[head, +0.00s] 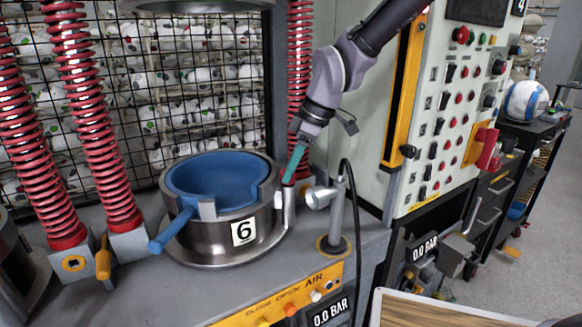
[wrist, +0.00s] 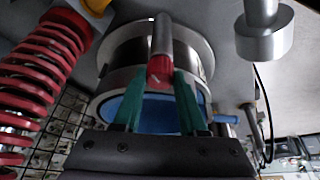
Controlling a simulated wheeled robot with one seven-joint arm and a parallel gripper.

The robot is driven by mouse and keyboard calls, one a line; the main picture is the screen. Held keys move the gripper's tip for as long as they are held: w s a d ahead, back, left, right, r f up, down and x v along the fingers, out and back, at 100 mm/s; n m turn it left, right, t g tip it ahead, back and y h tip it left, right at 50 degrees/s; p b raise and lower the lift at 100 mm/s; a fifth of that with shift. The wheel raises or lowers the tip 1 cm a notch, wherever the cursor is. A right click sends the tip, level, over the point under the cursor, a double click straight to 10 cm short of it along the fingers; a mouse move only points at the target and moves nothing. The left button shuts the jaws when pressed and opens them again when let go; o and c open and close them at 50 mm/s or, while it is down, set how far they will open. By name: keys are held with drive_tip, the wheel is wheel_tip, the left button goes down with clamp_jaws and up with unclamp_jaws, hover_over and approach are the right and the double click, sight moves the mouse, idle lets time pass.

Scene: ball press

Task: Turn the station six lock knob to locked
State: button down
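The lock knob of station six has a red cap with a small white mark (wrist: 160,70) on a grey post, in the middle of the wrist view. In the head view its post (head: 288,208) stands upright at the right side of the steel press pot labelled 6 (head: 215,238). My gripper, with teal fingers (head: 293,165), points down at the cap from above. In the wrist view the gripper (wrist: 159,75) has one fingertip on each side of the cap. The fingers are apart; whether they touch it is unclear.
A blue ring with a handle (head: 165,232) sits in the pot. A grey post with a round head (head: 318,197) stands close to the right. Red springs (head: 80,90) rise at the left. A control panel (head: 450,120) stands at the right.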

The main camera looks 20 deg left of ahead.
drive_tip(key=shift+m, duration=0.3)
drive_tip(key=m+t, duration=0.1)
drive_tip(key=m, duration=0.2)
drive_tip(key=shift+s, duration=0.2)
drive_tip(key=shift+m+t, duration=0.9)
drive_tip(key=shift+m, duration=1)
drive_tip(key=shift+c, duration=2.2)
unclamp_jaws()
